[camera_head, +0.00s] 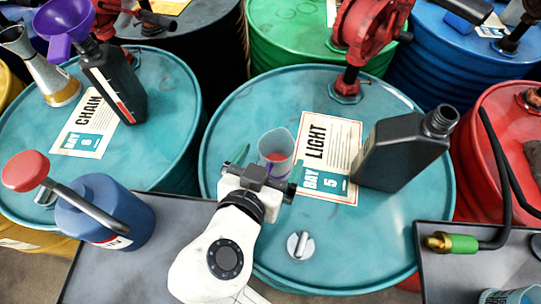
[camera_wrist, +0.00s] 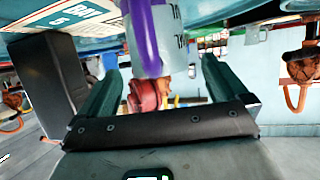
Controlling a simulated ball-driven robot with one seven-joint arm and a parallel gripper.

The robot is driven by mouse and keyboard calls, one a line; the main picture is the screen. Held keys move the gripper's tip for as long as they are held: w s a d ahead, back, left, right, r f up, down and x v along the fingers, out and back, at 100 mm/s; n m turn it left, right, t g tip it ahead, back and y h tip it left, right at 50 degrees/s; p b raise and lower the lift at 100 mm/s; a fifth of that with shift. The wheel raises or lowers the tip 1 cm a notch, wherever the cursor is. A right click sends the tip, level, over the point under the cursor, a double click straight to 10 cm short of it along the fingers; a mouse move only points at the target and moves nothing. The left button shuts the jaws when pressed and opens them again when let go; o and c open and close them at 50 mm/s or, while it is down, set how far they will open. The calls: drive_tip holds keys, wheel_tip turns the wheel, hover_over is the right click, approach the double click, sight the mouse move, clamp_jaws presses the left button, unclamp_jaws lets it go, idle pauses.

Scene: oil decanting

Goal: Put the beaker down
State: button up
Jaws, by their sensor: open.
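The beaker (camera_head: 276,150) is a small translucent cup with something reddish showing in it. It appears upright on the lid of the middle teal drum (camera_head: 235,120), left of the LIGHT label. My gripper (camera_head: 262,172) is close in front of the beaker, partly hiding its lower part. In the wrist view the beaker (camera_wrist: 176,30) shows with a purple stripe, just past the two green fingers. The fingers (camera_wrist: 160,72) are spread apart with a gap between them. I cannot tell whether either finger touches the beaker.
A dark oil bottle (camera_head: 398,152) stands right of the LIGHT label (camera_head: 318,155). A silver cap (camera_head: 300,245) sits near the drum's front. The left drum holds another bottle (camera_head: 115,80) with a purple funnel (camera_head: 65,30). A blue oil can (camera_head: 105,210) stands at left front.

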drive_tip(key=v, duration=1.1)
drive_tip(key=shift+b, duration=0.35)
